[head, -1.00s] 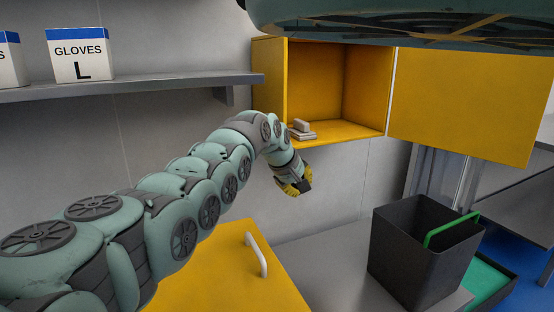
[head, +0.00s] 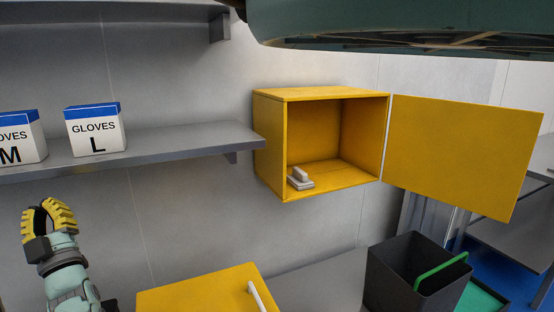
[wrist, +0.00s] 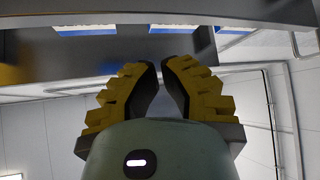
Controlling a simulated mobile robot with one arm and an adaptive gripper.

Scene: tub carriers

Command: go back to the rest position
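My gripper (head: 48,203) is at the lower left of the head view, pointing up, in front of the grey wall and below the glove shelf. Its yellow ridged fingers also show in the wrist view (wrist: 160,64), with a narrow gap between the tips and nothing between them. The gripper is empty and clear of the cabinet.
A yellow wall cabinet (head: 322,95) has its door (head: 460,155) open to the right and a small whitish object (head: 300,179) inside. Glove boxes (head: 95,130) stand on a grey shelf (head: 185,142). A dark bin (head: 395,275) with a green handle is at lower right.

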